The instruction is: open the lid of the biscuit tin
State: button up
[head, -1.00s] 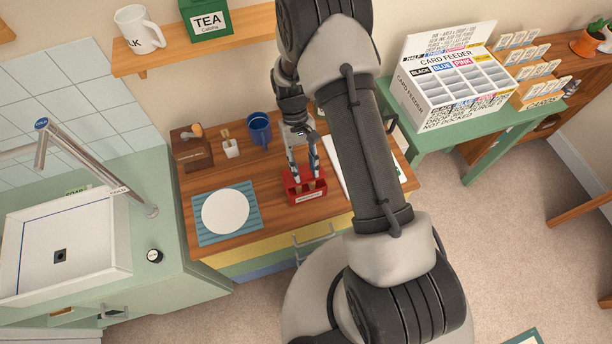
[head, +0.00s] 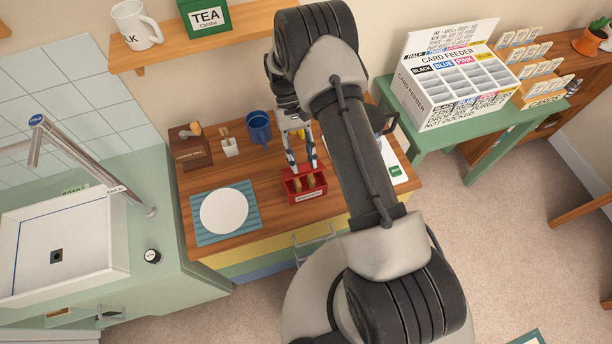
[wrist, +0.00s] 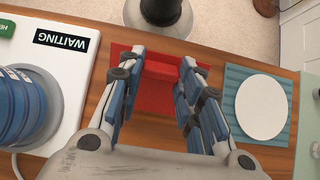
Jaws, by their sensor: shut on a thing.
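The red biscuit tin (head: 308,194) stands at the front of the wooden counter, with a pale label on its front. Brown biscuits (head: 309,182) show inside it, so its top is at least partly open. My gripper (head: 303,166) reaches down to the tin's back edge, fingers shut on a red part that I take to be the lid. In the wrist view, red surfaces (wrist: 160,98) show between and beyond the fingers (wrist: 160,75). The fingers hide part of the tin, and the exact tilt of the lid cannot be told.
A white plate (head: 224,211) on a blue mat (head: 200,234) lies left of the tin.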

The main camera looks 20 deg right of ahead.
jog(key=shift+w+f+g+b, duration=0.1)
jog(key=shift+w+g+b, duration=0.35)
jog(key=shift+b, duration=0.4)
jog(key=shift+w+g+b, duration=0.1)
jog(key=shift+g+b, duration=0.25)
jog(key=shift+b, duration=0.1)
jog(key=shift+r, duration=0.25)
jog(key=shift+w+f+g+b, duration=0.15)
jog(key=shift+w+g+b, duration=0.15)
jog(key=shift+b, duration=0.5)
jog(key=shift+w+g+b, duration=0.2)
jog(key=shift+g+b, duration=0.2)
jog(key=shift+b, duration=0.55)
jog(key=shift+w+r, duration=0.1)
jog(key=shift+r, duration=0.15)
